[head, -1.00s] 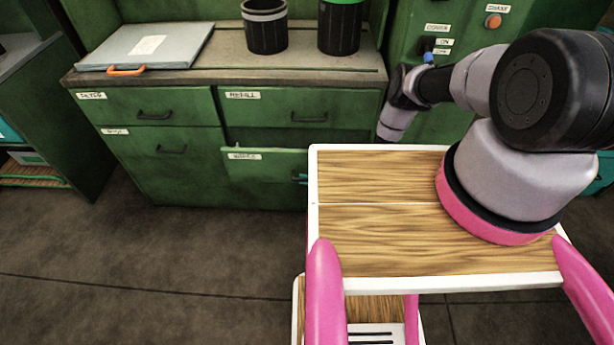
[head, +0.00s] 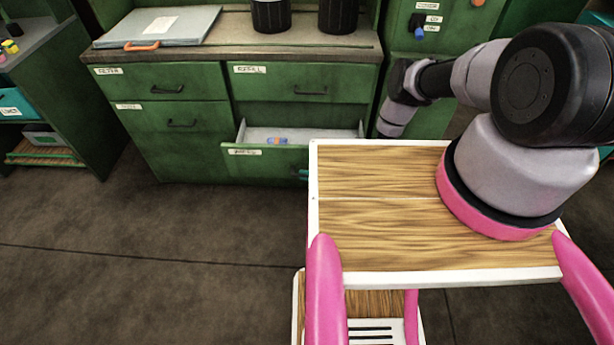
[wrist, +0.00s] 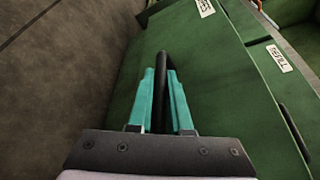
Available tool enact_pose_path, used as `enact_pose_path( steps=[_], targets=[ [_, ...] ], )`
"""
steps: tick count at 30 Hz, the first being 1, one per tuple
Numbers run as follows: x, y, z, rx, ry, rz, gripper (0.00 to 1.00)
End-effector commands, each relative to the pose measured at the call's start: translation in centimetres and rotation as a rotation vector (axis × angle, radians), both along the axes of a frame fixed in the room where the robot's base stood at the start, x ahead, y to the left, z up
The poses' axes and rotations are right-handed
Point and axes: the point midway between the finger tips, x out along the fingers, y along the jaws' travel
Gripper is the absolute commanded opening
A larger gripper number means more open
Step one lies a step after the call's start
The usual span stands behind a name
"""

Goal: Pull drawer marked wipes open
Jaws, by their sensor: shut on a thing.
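The green wipes drawer (head: 232,164) is the lower right one of the cabinet and stands pulled out, its pale inside showing. Its white label (head: 244,152) is on the front's left part. A small blue and orange item (head: 277,141) lies inside. In the wrist view my gripper (wrist: 162,78) has its teal fingers on either side of the drawer's dark bar handle (wrist: 164,62), shut on it. In the head view only a bit of teal finger (head: 303,174) shows at the drawer front; the rest is hidden behind my own wooden deck.
The refill drawer (head: 294,84) above and the filter drawer (head: 160,80) to the left are shut. A grey case (head: 160,25) and two dark canisters (head: 270,15) stand on the worktop. The floor (head: 150,235) in front is clear.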

Motion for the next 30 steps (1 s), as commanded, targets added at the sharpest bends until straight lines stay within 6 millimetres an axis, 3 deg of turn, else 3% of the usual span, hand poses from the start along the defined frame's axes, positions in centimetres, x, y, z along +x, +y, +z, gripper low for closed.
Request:
enact_pose_path(
  steps=[5, 6, 8, 20, 30],
  targets=[
    [0.0, -0.2, -0.1, -0.003, 0.0, -0.002, 0.0],
    [0.0, -0.2, -0.1, -0.003, 0.0, -0.002, 0.25],
    [0.0, -0.2, -0.1, -0.003, 0.0, -0.002, 0.47],
    [-0.1, -0.6, 0.1, -0.001, 0.001, -0.003, 0.47],
    [-2.2, -6.3, 1.4, -0.002, 0.002, -0.006, 0.47]
  ],
)
